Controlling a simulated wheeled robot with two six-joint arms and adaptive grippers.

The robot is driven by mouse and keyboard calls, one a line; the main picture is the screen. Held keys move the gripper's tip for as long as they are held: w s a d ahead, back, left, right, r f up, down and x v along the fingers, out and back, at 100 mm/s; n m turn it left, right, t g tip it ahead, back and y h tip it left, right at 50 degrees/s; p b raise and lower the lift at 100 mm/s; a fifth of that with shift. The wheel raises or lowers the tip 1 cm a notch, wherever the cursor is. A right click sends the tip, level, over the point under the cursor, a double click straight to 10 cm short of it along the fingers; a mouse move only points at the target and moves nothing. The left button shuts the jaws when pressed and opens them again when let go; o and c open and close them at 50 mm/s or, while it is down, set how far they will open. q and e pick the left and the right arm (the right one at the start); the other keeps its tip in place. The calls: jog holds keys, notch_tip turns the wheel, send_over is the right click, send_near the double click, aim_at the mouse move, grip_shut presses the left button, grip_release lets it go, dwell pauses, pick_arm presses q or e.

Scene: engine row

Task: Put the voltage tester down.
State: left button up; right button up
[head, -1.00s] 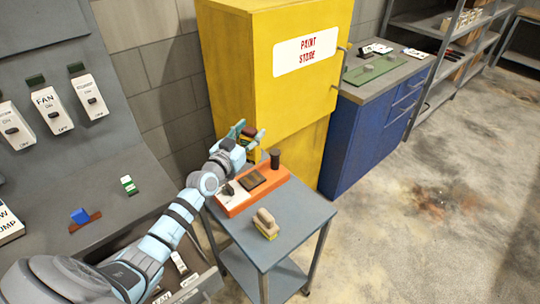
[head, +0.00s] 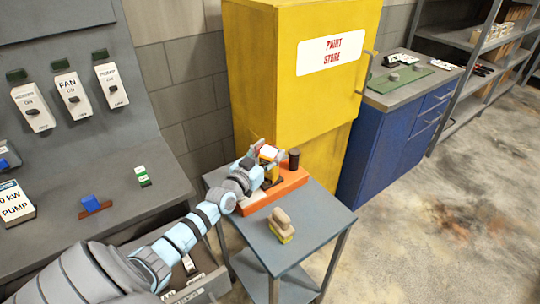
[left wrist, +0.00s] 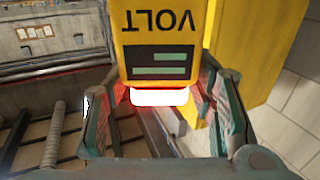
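My left gripper (head: 264,160) is shut on the voltage tester (left wrist: 160,62), one finger on each side of it. The tester is a yellow block marked VOLT, with a dark display and a white end lit with a red glow. In the head view the tester (head: 268,152) is small and partly hidden by the fingers, over the orange tray (head: 257,200) on the grey trolley. I cannot tell whether it touches the tray. My right gripper is not in view.
A black cylinder (head: 294,158) stands at the tray's back right. A tan and yellow block (head: 281,225) sits on the trolley (head: 310,215) in front, with bare top around it. The yellow paint cabinet (head: 285,90) rises close behind. A grey switch panel (head: 75,120) is at left.

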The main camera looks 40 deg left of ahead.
pick_arm(q)
jog(key=shift+o, duration=0.8)
jog(key=shift+s+r, duration=0.1)
jog(key=shift+s, duration=0.05)
jog(key=s+p, duration=0.2)
jog(key=s, duration=0.1)
jog(key=s+p, duration=0.1)
jog(key=shift+s+d+r, duration=0.25)
jog(key=s+p, duration=0.2)
jog(key=s, duration=0.5)
jog(key=shift+d+f, duration=0.25)
jog(key=shift+d, duration=0.1)
jog(key=shift+d, duration=0.1)
